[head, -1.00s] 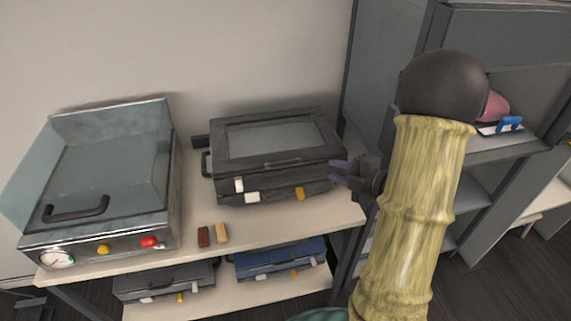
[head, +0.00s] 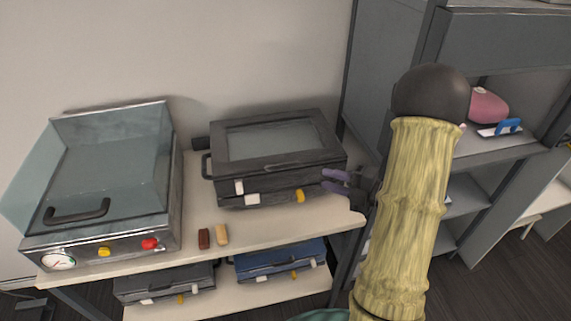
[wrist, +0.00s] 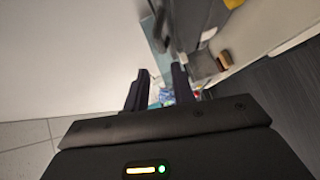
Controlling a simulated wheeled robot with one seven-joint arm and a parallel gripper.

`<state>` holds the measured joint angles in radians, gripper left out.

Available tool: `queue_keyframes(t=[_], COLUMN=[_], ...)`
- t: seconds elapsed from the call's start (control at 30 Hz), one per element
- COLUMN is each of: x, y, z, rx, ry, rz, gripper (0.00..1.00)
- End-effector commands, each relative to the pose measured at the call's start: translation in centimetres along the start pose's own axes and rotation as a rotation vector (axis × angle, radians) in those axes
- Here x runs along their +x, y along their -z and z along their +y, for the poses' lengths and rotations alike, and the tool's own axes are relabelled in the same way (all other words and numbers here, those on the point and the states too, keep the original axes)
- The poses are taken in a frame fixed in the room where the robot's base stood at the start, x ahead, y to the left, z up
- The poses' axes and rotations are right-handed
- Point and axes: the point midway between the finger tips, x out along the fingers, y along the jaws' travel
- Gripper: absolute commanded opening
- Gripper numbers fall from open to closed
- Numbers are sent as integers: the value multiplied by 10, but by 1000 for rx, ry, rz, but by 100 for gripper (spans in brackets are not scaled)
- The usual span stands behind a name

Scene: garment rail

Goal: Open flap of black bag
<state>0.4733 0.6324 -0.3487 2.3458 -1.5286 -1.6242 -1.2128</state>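The black bag (head: 240,186) is a dark, box-like case with a clear window (head: 265,139) in its top flap. It stands on the upper surface of the table, with a handle at its left and white and yellow tabs along its front. The flap looks shut. My gripper (head: 324,181) is at the bag's front right corner, its two purple fingers pointing left. The fingers are apart with nothing visible between them, also in the wrist view (wrist: 159,92). I cannot tell whether they touch the bag.
A metal machine with a raised glass cover (head: 110,170) stands at the left of the table (head: 270,225). Dark (head: 150,280) and blue (head: 275,262) cases lie below. Grey shelving (head: 395,60) stands at right.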

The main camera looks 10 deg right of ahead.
Motion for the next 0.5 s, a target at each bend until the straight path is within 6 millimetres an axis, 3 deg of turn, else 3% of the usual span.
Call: queue_keyframes(t=[0.5], x=[93], y=[1], z=[3], rx=[-1], ry=[1], rz=[3], gripper=[25])
